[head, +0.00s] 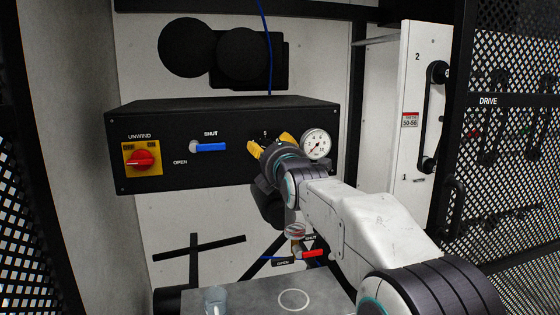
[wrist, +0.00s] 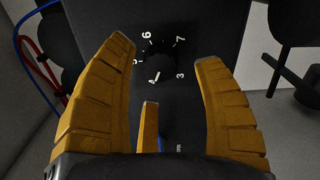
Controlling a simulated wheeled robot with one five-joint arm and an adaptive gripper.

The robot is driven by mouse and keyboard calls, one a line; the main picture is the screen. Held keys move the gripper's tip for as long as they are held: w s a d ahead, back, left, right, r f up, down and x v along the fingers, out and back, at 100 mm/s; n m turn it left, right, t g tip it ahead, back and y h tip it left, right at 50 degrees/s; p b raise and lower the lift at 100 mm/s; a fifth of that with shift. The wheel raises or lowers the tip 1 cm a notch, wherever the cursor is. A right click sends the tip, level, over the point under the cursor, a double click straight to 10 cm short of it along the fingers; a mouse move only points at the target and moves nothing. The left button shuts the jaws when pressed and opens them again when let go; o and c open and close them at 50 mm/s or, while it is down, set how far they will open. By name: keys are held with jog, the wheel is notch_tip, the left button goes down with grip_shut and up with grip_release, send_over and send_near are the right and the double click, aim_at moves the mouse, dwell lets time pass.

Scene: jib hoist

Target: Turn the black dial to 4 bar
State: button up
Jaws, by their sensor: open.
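The black dial (wrist: 160,62) shows in the wrist view on a black panel, ringed by white numerals from 3 to 7. The 4 sits at its lower edge; I cannot make out clearly where its pointer stands. My gripper (wrist: 166,55) is open, its yellow fingers spread on either side of the dial and apart from it. In the head view my gripper (head: 270,147) is at the front of the black control box (head: 225,115), hiding most of the dial. A round white pressure gauge (head: 316,144) is just right of my gripper.
A red knob on a yellow plate (head: 142,159) and a blue lever (head: 208,148) are left on the box. A red-handled valve (head: 298,255) is below. A glass (head: 215,300) stands on the grey table (head: 255,290). Mesh panels flank both sides.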

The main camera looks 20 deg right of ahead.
jog(key=s, duration=0.9)
jog(key=s+f+m+g+p, duration=0.3)
jog(key=s+m+g+p, duration=0.4)
jog(key=s, duration=0.9)
jog(key=s+f+m+g+p, duration=0.4)
jog(key=s+m+g+p, duration=0.3)
jog(key=s+m+p, duration=0.6)
jog(key=s+p, duration=0.4)
jog(key=shift+g+p, duration=0.3)
jog(key=shift+r, duration=0.1)
